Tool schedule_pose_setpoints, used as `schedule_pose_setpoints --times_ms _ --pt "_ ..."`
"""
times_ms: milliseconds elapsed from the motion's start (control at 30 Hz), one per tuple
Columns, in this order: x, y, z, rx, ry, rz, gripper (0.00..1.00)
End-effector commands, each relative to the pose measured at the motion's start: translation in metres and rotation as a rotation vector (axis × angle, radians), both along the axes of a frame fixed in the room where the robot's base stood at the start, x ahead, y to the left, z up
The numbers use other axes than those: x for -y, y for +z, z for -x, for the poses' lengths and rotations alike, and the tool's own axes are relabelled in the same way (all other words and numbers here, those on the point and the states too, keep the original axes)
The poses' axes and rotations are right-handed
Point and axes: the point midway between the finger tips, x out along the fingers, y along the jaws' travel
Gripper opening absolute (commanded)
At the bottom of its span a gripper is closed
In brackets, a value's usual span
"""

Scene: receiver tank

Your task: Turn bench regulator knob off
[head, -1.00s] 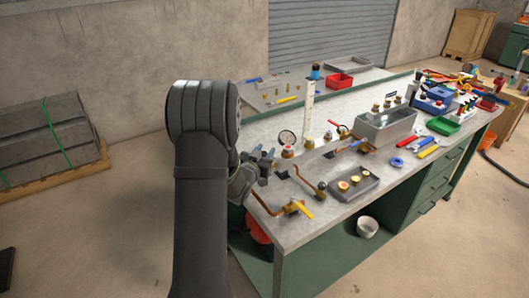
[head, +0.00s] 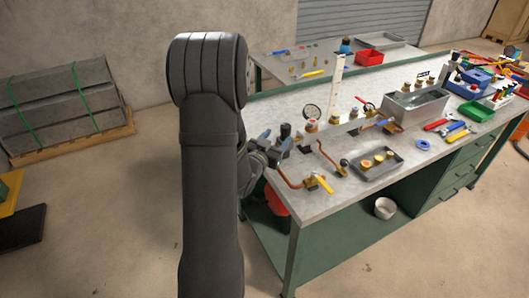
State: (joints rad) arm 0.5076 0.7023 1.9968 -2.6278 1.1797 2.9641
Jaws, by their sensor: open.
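My gripper (head: 270,144) is at the bench's near left end, partly hidden by my arm. Its jaws are open, with nothing seen held between them. A small black upright knob (head: 285,130) stands right at the fingertips; I cannot tell whether they touch it. Just right of it is a round white dial gauge (head: 312,112) with a reddish-capped fitting (head: 312,125) below. Another small dark-topped fitting (head: 344,163) stands on a copper pipe farther right. Which of these is the regulator knob, and its setting, is too small to tell.
The grey bench top (head: 310,210) has copper pipes and a yellow-handled valve (head: 323,184) near its front edge. A grey tray (head: 376,163) of brass parts and a metal basin (head: 415,105) are to the right. A tall white strip (head: 336,85) stands behind the gauge.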

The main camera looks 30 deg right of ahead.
Motion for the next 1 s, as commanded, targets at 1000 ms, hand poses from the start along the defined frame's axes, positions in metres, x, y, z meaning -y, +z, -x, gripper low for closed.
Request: schedule_pose_setpoints --times_ms 1000 --pt "-0.065 0.002 0.030 0.010 -0.068 0.018 0.57"
